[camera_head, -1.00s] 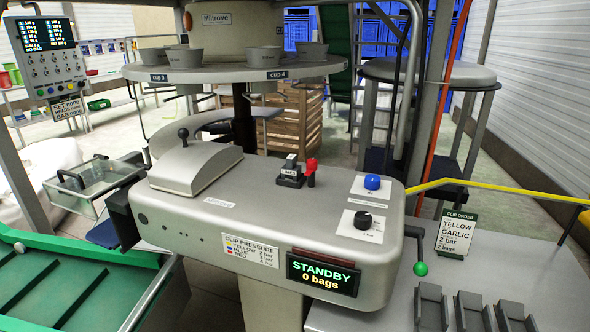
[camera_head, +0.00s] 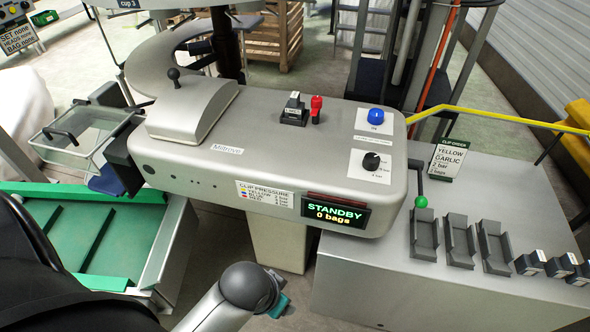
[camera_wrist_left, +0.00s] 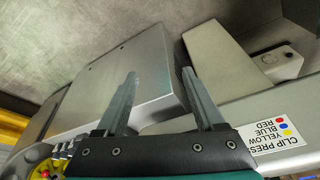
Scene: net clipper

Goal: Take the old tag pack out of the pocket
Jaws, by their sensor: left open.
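The small dark tag pack (camera_head: 294,100) with a pale label sits in a black pocket (camera_head: 291,118) on top of the grey clipping machine (camera_head: 225,150), just left of a red lever. My left gripper is low in front of the machine in the head view, where its teal body (camera_head: 280,306) shows and its fingers are hidden. In the left wrist view my left gripper (camera_wrist_left: 160,73) is open, its two grey fingers apart with nothing between them. It is well away from the pack. My right gripper is not in view.
A blue button (camera_head: 376,116) and black knob (camera_head: 371,161) are on the machine's top right. A display (camera_head: 334,211) reads STANDBY, 0 bags. The right bench (camera_head: 370,260) holds empty grey trays (camera_head: 424,234), several dark packs (camera_head: 529,264) and a clip order sign (camera_head: 447,158).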

